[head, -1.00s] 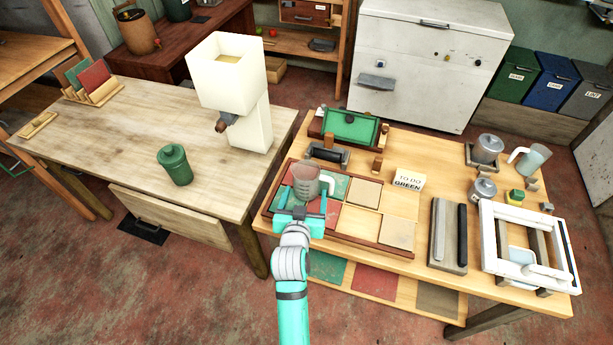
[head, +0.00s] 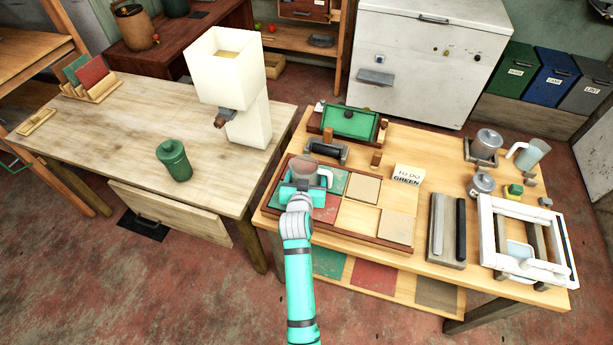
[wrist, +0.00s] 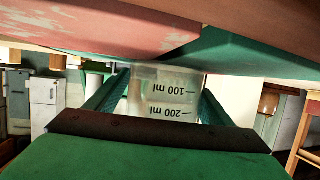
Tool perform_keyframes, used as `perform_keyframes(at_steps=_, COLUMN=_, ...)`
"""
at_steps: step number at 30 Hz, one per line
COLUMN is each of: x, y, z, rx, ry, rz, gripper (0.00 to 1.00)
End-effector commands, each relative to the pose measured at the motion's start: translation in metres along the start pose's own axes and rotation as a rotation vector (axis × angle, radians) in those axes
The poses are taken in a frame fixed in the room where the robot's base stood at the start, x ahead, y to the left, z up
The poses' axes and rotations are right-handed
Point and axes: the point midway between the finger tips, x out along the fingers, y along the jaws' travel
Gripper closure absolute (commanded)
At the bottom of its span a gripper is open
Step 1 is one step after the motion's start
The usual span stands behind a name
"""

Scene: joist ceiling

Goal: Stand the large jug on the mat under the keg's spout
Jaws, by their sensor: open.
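A clear measuring jug (head: 304,168) with its handle on the right stands on a board of coloured squares on the right-hand table. In the wrist view the jug (wrist: 165,95) appears upside down, with 100 ml and 200 ml marks. My gripper (head: 302,186) is open, with a finger on each side of the jug; I cannot tell whether they touch it. Another clear jug (head: 534,155) stands at that table's far right; I cannot tell which jug is larger. A brown keg (head: 133,27) with a small spout stands on the dark back table. I cannot make out a mat clearly.
The framed board (head: 397,226) lies around the held area, with a green tray (head: 350,122) behind it. A "TO DO GREEN" sign (head: 407,176) stands nearby. A white dispenser (head: 248,120) and a green canister (head: 174,160) stand on the left table (head: 100,130).

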Motion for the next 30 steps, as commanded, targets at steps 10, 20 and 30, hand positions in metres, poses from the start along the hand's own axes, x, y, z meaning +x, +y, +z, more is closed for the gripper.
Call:
perform_keyframes(at_steps=10, x=0.001, y=-0.001, z=0.000, rx=0.000, ry=0.000, rz=-0.001, gripper=0.49)
perform_keyframes(at_steps=20, x=0.000, y=-0.008, z=-0.001, rx=-0.003, ry=0.002, rz=-0.010, gripper=0.68)
perform_keyframes(at_steps=30, x=-0.009, y=-0.003, z=-0.029, rx=0.000, ry=0.006, rz=-0.004, gripper=0.68)
